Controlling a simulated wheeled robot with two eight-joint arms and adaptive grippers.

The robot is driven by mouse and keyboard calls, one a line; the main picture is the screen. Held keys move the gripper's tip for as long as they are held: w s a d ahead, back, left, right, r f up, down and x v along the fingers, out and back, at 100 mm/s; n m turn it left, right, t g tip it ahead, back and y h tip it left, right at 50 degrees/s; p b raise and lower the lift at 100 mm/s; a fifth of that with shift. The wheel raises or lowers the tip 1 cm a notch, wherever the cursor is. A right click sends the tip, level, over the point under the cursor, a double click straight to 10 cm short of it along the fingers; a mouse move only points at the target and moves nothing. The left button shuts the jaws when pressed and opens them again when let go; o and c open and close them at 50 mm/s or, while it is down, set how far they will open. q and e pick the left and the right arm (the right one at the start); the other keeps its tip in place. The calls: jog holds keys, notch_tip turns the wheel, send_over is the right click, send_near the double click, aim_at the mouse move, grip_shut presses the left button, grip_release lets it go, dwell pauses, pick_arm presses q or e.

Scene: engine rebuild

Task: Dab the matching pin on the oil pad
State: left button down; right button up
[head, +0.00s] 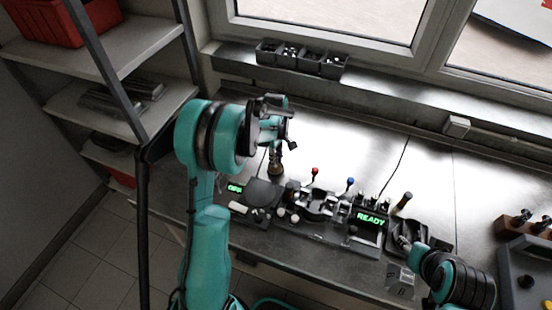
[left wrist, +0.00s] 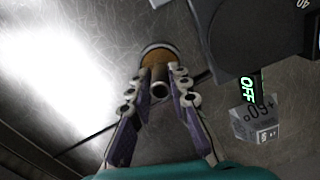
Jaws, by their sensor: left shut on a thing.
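My left gripper (head: 277,146) points down over the back left of the bench. In the left wrist view its two fingertips (left wrist: 160,88) are shut on a grey hollow pin (left wrist: 160,92), with the open end of the pin showing. The round orange-brown oil pad (left wrist: 157,56) with a grey rim lies just beyond the pin in that view, partly hidden by pin and fingers. I cannot tell whether the pin touches the pad. My right gripper (head: 404,243) is by a black tray (head: 438,243) at the right; its jaws are too small to read.
A dark round-plated device (head: 263,192) with a green OFF display (left wrist: 247,89) stands close to the left gripper. A fixture with a red knob (head: 314,171) and blue knob (head: 350,182) and a READY display (head: 370,218) stand to its right. The bench behind is clear.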

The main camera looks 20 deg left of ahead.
pick_arm(q)
jog(key=shift+f+b, duration=0.8)
jog(key=shift+f, duration=0.1)
dwell(1.8)
jog(key=shift+r+p, duration=2.1)
jog(key=shift+r, duration=1.45)
jog(key=shift+s+f, duration=0.1)
